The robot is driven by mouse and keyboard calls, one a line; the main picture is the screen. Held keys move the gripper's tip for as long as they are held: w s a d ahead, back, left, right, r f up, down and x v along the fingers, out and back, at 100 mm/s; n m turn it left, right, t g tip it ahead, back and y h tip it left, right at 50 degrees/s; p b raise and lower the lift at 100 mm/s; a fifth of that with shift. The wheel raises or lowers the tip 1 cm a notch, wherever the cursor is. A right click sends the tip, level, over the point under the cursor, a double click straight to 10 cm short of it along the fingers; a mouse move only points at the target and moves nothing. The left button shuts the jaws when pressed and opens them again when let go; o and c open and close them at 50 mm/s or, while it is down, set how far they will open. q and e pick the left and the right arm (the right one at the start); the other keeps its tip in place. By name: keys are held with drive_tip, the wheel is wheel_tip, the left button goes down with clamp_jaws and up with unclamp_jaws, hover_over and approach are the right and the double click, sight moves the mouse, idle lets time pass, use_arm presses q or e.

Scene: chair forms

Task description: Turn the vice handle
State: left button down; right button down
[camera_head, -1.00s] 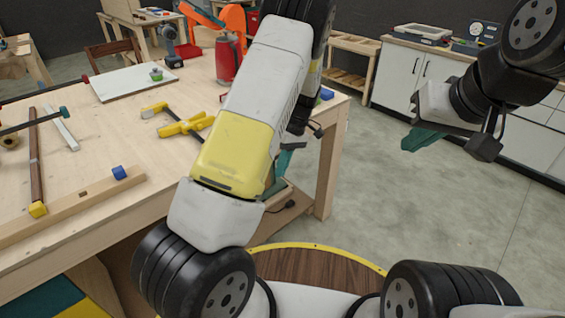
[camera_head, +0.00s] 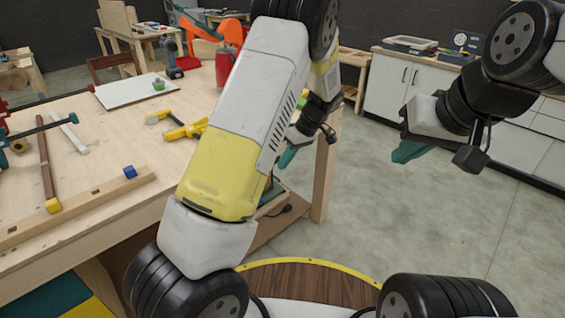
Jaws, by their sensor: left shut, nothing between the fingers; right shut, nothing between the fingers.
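I cannot make out the vice or its handle for certain; my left arm covers much of the bench's right end. My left gripper (camera_head: 288,155) shows only partly behind my forearm, by the right end of the wooden workbench (camera_head: 95,205). Its teal fingers are shut, with nothing seen between them. A small teal part (camera_head: 271,194) and a dark knob-like piece (camera_head: 287,209) show below it at the bench's side; I cannot tell what they belong to. My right gripper (camera_head: 408,151) is shut and empty over open floor, right of the bench.
White cabinets (camera_head: 392,85) stand at the back right. The grey floor (camera_head: 400,220) between is clear.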

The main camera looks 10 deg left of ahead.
use_arm(q)
drive_tip(key=s+x, duration=0.2)
drive_tip(key=x, duration=0.9)
drive_tip(key=shift+s+a, duration=0.25)
drive_tip(key=shift+a, duration=0.15)
drive_tip(key=shift+f, duration=0.1)
